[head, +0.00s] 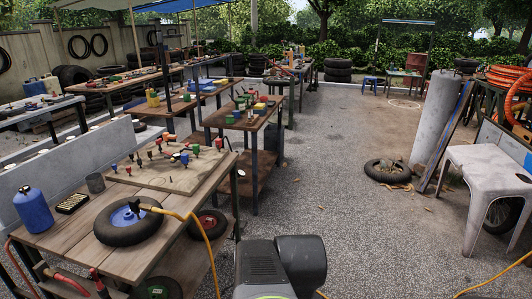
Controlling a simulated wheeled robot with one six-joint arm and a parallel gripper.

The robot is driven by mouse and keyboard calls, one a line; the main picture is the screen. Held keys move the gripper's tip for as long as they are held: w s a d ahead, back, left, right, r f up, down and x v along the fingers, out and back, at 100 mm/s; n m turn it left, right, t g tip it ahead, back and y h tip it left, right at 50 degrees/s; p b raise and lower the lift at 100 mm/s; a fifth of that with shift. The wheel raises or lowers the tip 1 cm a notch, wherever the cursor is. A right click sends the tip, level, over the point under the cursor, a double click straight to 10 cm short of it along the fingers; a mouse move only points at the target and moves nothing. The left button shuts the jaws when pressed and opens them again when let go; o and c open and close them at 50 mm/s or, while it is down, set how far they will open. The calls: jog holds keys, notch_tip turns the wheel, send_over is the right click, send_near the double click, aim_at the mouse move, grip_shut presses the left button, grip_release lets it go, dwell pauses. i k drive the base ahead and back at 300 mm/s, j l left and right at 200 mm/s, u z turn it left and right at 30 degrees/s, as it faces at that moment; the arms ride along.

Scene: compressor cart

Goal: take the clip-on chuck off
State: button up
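A small dark clip-on chuck (136,207) is at the end of a yellow hose (178,215). It sits at the hub of a small wheel, over the blue rim (124,218). The wheel's black tyre (130,236) lies flat on the near wooden table. The chuck appears to be on the wheel's valve, but the valve itself is too small to make out. The hose runs right from the chuck and drops over the table's edge. My gripper is not in view; only a dark part of my own body shows at the bottom middle.
A grey plastic table (490,160) stands at the right. A loose tyre (388,172) lies on the ground. The gravel (330,220) between is mostly clear.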

aim_at(134, 202)
jog(key=i+j+z, duration=0.1)
jog(key=j, duration=0.25)
jog(key=i+j+z, duration=0.1)
jog(key=j, duration=0.25)
jog(key=i+j, duration=0.1)
jog(key=j, duration=0.3)
jog(key=i+j+z, duration=0.15)
jog(key=j, duration=0.2)
